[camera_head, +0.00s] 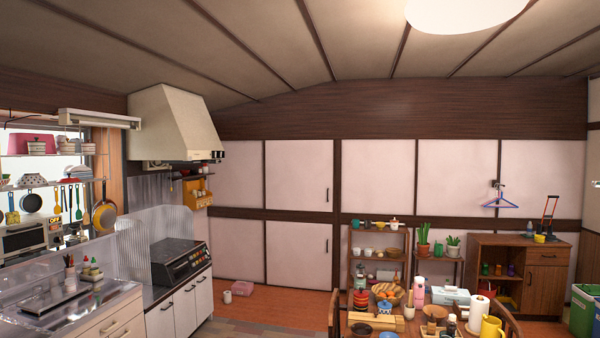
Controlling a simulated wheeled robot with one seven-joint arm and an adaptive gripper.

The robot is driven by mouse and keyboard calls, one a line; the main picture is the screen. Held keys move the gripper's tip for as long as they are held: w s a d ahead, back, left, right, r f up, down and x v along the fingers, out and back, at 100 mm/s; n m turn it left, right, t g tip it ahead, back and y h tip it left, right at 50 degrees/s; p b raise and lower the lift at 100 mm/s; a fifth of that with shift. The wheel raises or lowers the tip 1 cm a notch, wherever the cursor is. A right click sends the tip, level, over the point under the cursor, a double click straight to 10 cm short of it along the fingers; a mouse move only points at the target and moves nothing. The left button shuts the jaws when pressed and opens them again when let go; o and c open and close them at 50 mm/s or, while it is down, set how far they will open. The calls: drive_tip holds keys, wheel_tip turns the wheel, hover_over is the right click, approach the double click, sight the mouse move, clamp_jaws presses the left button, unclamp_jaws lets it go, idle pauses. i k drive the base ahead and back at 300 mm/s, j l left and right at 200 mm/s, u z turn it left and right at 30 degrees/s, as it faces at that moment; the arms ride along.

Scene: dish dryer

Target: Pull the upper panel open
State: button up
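My gripper is not in view. I cannot tell for certain which surface the task calls the upper panel. A black appliance (180,262) with a dark top stands on the counter at left, below the range hood (172,122). A white and dark box-shaped appliance (24,240) is at the far left edge, partly cut off. On the back wall, pale upper wall panels (299,177) sit above pale lower wall panels (298,255), split by a dark beam. One upper and one lower panel have a slim dark handle. These panels look closed.
A table (345,318) with jars, a towel roll and several other items fills the bottom right. Small shelves and a wooden cabinet (542,285) line the back wall. A sink counter (50,305) is at left. Some floor (270,312) is clear in the middle.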

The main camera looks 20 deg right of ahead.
sight(298, 174)
drive_tip(key=i+j+u, duration=0.3)
drive_tip(key=j, duration=0.2)
drive_tip(key=i+j+u, duration=0.25)
drive_tip(key=i+j, duration=0.3)
drive_tip(key=i, duration=0.15)
drive_tip(key=i+j, duration=0.3)
drive_tip(key=i+j+u, duration=0.1)
drive_tip(key=i+j, duration=0.2)
drive_tip(key=i, duration=0.25)
drive_tip(key=i+l+z, duration=0.25)
drive_tip(key=i+z, duration=0.7)
drive_tip(key=i, duration=0.25)
drive_tip(key=i+j+z, duration=0.25)
drive_tip(key=i+z, duration=0.25)
drive_tip(key=i, duration=0.15)
drive_tip(key=i+z, duration=0.15)
drive_tip(key=i, duration=1.95)
drive_tip(key=i+z, duration=0.15)
drive_tip(key=i, duration=0.5)
drive_tip(key=i+j+z, duration=0.1)
drive_tip(key=i, duration=0.6)
drive_tip(key=i+j+z, duration=0.15)
drive_tip(key=i, duration=0.5)
drive_tip(key=i+l+u, duration=0.45)
drive_tip(key=i+l, duration=0.15)
drive_tip(key=i, duration=0.25)
drive_tip(key=i+l+u, duration=0.5)
drive_tip(key=i+l, duration=0.25)
drive_tip(key=l, duration=0.1)
